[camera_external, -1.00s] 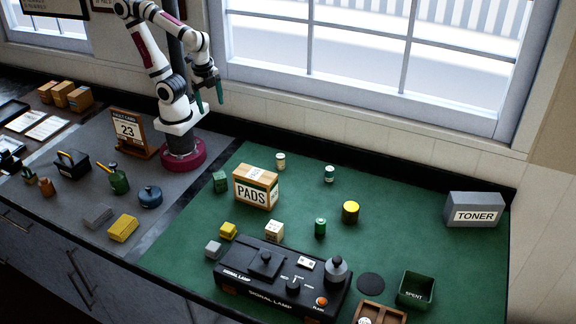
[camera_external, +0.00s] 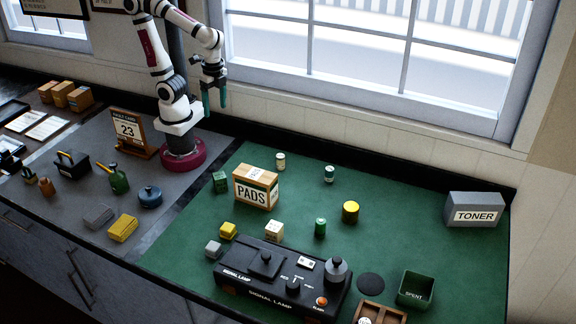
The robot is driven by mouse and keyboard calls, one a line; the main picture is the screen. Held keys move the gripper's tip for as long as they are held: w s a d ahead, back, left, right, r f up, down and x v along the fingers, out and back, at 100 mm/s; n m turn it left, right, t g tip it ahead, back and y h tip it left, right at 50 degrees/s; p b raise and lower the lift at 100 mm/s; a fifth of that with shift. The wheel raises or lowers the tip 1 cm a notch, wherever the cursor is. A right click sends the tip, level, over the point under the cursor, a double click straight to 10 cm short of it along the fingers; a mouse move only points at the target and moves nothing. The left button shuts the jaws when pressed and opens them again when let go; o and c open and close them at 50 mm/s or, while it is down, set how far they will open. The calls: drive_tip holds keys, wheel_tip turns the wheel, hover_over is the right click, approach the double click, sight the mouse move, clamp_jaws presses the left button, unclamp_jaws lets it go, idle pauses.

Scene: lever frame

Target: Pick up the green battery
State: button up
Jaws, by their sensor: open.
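A green battery (camera_external: 320,227), a small upright cylinder, stands on the green mat (camera_external: 400,240) behind the signal lamp box. My gripper (camera_external: 215,104) has teal fingers pointing down. It is open and empty, raised high in front of the wall below the window, far to the upper left of the battery. Nothing hides the battery.
The black signal lamp box (camera_external: 255,295) stands just in front of the battery. A yellow cylinder (camera_external: 350,212) is to its right and a pale cube (camera_external: 274,230) to its left. The PADS box (camera_external: 256,187), a white-and-green cylinder (camera_external: 329,174) and a green SPENT bin (camera_external: 416,290) stand around.

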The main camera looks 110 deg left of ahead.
drive_tip(key=w+d+n+h, duration=0.45)
drive_tip(key=w+n, duration=0.35)
drive_tip(key=w, duration=0.5)
drive_tip(key=n+t+h, duration=0.5)
drive_tip(key=n+h, duration=0.4)
drive_tip(key=n, duration=0.7)
approach(320, 228)
drive_tip(key=shift+n, duration=0.3)
drive_tip(key=x, duration=0.6)
drive_tip(key=shift+w+d, duration=0.15)
drive_tip(key=shift+d, duration=0.25)
clamp_jaws()
